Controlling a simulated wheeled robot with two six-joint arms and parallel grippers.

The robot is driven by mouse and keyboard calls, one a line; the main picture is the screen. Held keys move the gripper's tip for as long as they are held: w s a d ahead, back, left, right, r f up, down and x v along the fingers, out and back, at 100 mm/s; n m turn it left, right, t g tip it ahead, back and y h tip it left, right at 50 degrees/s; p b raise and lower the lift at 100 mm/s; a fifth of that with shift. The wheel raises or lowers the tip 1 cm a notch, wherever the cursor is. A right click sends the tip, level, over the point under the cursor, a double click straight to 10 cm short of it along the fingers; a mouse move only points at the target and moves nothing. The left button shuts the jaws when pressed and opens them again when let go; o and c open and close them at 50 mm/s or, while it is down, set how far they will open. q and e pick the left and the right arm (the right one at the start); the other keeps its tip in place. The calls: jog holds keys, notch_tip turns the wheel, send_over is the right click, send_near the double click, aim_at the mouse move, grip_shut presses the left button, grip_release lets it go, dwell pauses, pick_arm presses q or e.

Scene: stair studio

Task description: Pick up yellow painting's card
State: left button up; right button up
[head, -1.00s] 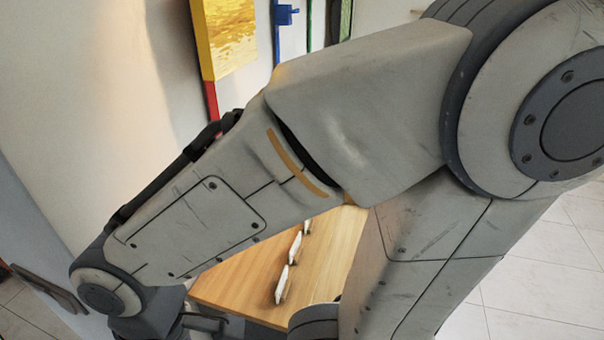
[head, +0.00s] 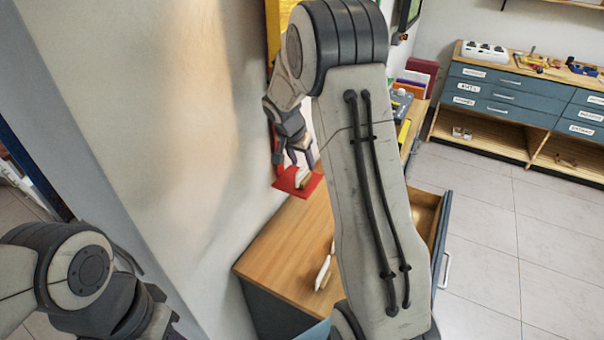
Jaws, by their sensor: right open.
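The yellow painting (head: 272,32) shows as a narrow strip on the wall, mostly hidden behind my right arm. Below it, a small white folded card (head: 303,179) stands at a red square (head: 288,186) on the wooden top. My right gripper (head: 294,161) is open, pointing down just above that card and the red square. I cannot tell whether a finger touches the card. Another white card (head: 324,272) stands nearer on the top, partly behind my arm. My left arm shows at the lower left, but its fingers are out of view.
The wooden cabinet top (head: 285,245) runs along the wall, with an open drawer (head: 440,235) sticking out on its right. Beyond is a workbench (head: 500,95) with blue drawers and tools. The tiled floor between them is clear.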

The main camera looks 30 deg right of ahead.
aim_at(306, 174)
jog(key=p+x, duration=0.2)
jog(key=x, duration=0.4)
jog(key=shift+w, duration=0.2)
jog(key=shift+f, duration=0.25)
grip_shut()
